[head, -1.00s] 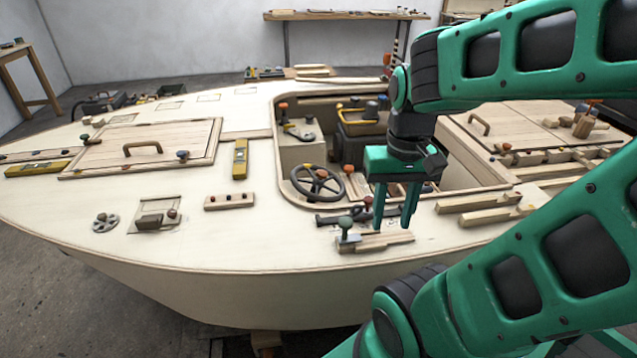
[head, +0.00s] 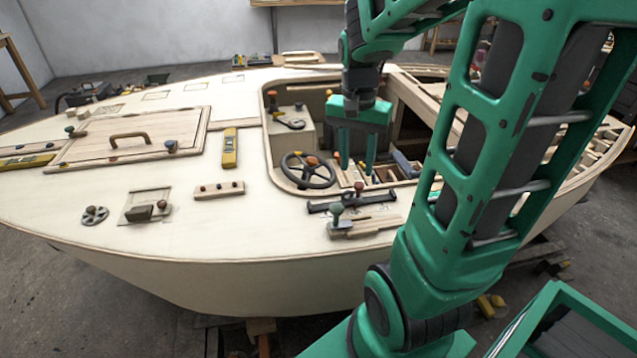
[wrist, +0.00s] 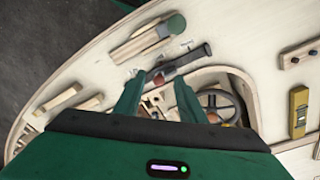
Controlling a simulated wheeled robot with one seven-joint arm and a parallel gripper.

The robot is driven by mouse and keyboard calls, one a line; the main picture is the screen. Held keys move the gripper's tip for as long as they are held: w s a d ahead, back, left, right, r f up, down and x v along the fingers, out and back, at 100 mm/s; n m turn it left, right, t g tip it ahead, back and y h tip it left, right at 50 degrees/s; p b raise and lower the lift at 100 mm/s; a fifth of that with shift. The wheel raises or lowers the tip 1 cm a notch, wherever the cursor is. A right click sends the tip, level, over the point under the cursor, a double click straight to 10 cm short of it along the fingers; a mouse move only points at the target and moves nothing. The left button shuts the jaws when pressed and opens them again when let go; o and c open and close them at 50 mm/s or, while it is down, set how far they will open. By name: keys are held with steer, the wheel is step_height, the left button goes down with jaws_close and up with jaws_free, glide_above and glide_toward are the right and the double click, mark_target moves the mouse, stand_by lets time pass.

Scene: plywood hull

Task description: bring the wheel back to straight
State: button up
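The wheel (head: 308,170) is a small dark spoked steering wheel at the near-left corner of the cockpit opening, with an orange-brown knob (head: 312,161) at its upper right in the head view. It also shows in the wrist view (wrist: 230,113), right of the fingers and partly hidden by one. My gripper (head: 357,172) is open and points down over the cockpit, to the right of the wheel and apart from it. Its two green fingers also show in the wrist view (wrist: 155,98) with a gap and nothing held between them. The wheel's exact turn is hard to judge.
A dark bar tool (head: 350,202) and a green-knobbed wooden block (head: 365,226) lie on the near deck edge. A yellow level (head: 230,148) and a knobbed strip (head: 219,190) lie left of the wheel. Loose wood pieces (head: 390,172) fill the cockpit near the fingers.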

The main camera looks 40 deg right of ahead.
mark_target(309, 170)
steer(key=w+d+f+m, duration=0.2)
steer(key=w+f+m, duration=0.25)
steer(key=w, duration=0.45)
steer(key=w+d+f+m, duration=0.35)
steer(key=w+f, duration=0.25)
steer(key=w, duration=0.4)
steer(key=shift+y, duration=0.4)
steer(key=f, duration=1.1)
steer(key=shift+w+a, duration=0.1)
steer(key=shift+a, duration=0.3)
jaws_close()
